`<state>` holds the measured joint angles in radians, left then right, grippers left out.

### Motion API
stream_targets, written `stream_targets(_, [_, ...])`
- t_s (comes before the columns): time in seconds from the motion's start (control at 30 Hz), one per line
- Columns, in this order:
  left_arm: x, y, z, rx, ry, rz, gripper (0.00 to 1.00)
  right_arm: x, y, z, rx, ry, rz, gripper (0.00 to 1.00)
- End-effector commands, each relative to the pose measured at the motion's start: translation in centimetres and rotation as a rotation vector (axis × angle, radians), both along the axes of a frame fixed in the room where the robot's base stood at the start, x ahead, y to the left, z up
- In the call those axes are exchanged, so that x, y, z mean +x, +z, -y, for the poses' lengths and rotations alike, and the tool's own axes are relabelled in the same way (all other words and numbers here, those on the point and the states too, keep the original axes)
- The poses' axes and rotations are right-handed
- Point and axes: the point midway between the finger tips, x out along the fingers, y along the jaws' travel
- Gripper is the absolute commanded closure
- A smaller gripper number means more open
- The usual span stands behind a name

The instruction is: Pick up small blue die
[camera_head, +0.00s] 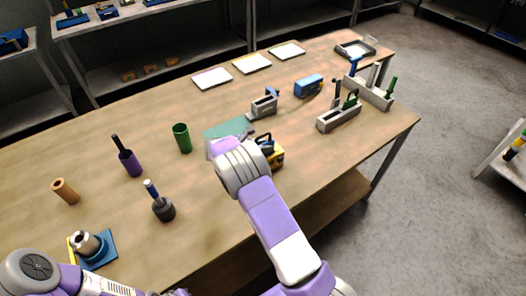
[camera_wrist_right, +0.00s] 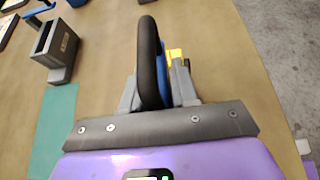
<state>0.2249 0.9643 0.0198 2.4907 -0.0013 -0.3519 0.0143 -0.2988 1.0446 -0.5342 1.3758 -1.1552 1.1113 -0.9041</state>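My right gripper (camera_wrist_right: 156,92) has its fingers on either side of a black looped handle (camera_wrist_right: 149,50) in the right wrist view. Blue and yellow parts show just behind the handle. I cannot tell whether the fingers press on it. In the head view, my right wrist partly covers this yellow and black object (camera_head: 277,158) near the table's front edge. A small blue piece (camera_head: 272,91) stands by a grey holder (camera_head: 263,105) farther back. I cannot tell for sure which blue piece is the small blue die. My left gripper is out of view; only part of its arm shows at lower left.
A green mat (camera_head: 226,128) lies behind my right wrist. A blue box (camera_head: 309,86) and grey racks with upright tools (camera_head: 339,118) stand to the right. A green cup (camera_head: 182,138), a purple holder (camera_head: 130,163) and a dark pot (camera_head: 163,209) stand to the left.

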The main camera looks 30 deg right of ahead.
Motion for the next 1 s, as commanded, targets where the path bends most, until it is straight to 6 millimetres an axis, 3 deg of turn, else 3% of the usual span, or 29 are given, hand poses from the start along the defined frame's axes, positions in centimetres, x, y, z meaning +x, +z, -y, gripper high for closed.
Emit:
stream_targets(0.03, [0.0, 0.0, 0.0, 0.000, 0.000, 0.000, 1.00, 0.0, 0.0, 0.0, 0.000, 0.000, 0.000, 0.80])
stream_targets(0.17, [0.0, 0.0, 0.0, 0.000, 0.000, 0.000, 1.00, 0.0, 0.0, 0.0, 0.000, 0.000, 0.000, 0.99])
stream_targets(0.63, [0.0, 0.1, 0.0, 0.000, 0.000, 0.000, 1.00, 0.1, 0.6, 0.0, -0.001, -0.001, 0.003, 1.00])
stream_targets(1.0, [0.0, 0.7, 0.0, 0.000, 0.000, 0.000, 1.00, 0.0, 7.2, 0.0, -0.001, -0.001, 0.005, 1.00])
